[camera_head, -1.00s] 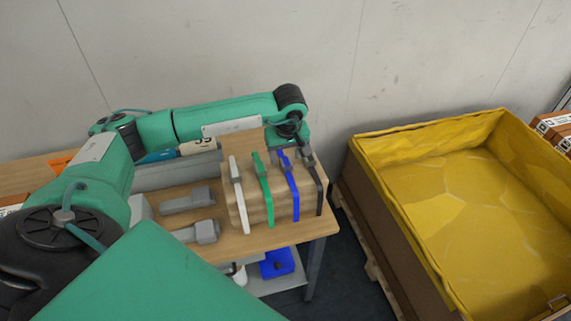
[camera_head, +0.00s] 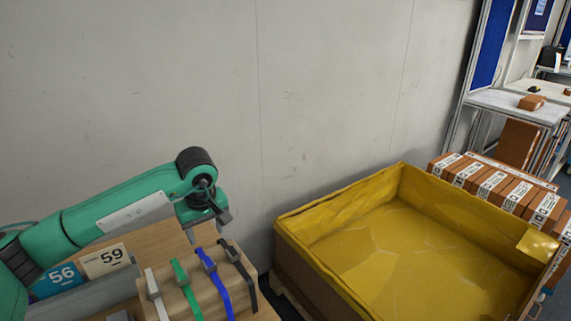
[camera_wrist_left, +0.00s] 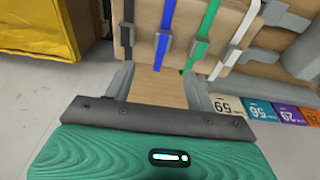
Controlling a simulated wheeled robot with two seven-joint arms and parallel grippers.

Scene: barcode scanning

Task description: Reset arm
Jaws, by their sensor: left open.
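My left arm reaches in from the left in the head view. Its gripper (camera_head: 206,226) is behind the wooden block (camera_head: 178,301), partly hidden by my own wrist. In the left wrist view the two fingers of the left gripper (camera_wrist_left: 160,84) stand apart with bare tabletop between them, and nothing is held. The block carries a white strap (camera_head: 153,292), a green strap (camera_head: 186,287), a blue strap (camera_head: 215,281) and a black strap (camera_head: 239,263), each with a clip. My right gripper is not in view.
Number cards 56 (camera_head: 57,281) and 59 (camera_head: 106,261) stand on the table at the left. A large yellow-lined bin (camera_head: 345,205) is right of the table. Brown labelled boxes (camera_head: 497,187) lie beyond it. A wall (camera_head: 330,90) closes the back.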

